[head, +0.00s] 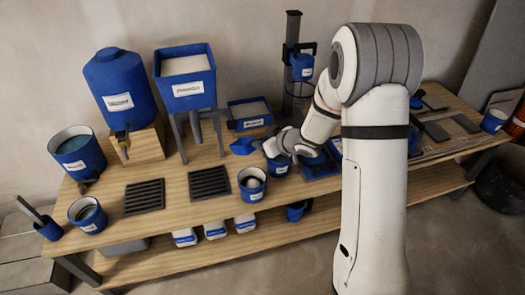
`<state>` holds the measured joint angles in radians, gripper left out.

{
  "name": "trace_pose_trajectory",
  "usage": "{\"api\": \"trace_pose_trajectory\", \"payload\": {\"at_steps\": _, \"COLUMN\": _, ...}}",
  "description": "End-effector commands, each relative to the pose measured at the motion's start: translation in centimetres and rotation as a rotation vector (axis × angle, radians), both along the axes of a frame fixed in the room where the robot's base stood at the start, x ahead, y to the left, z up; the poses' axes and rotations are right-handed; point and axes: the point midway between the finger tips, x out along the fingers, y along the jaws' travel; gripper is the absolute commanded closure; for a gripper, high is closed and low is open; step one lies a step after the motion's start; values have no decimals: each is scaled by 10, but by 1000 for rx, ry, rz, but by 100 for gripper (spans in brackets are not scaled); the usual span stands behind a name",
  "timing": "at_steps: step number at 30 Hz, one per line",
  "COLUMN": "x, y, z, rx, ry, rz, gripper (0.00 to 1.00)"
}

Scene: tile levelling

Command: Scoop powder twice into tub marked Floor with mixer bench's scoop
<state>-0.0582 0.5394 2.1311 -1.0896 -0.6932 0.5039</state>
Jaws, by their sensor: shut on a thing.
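My gripper (271,147) reaches over the middle of the bench, its fingers small and partly hidden by my wrist. It is shut on a blue scoop (243,146), whose head points left, above the bench and in front of a blue tray of pale powder (250,112). I cannot tell whether the scoop holds powder. A blue tub (279,168) stands just below my gripper. Another blue tub (252,186) with pale contents stands in front of it. Their labels are too small to read, so I cannot tell which is marked Floor.
A blue hopper (186,92) and a blue drum (120,92) stand at the back left. Two dark grates (209,183) lie on the bench (180,206). A mixer stand (292,55) rises behind my wrist. Several tubs sit on the shelf below. My arm hides part of the right side.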

Motion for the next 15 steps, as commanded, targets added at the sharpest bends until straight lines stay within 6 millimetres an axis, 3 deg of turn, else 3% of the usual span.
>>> {"api": "trace_pose_trajectory", "payload": {"at_steps": 15, "x": 1, "y": -1, "z": 16, "rx": 168, "ry": -165, "rz": -2, "gripper": 100}}
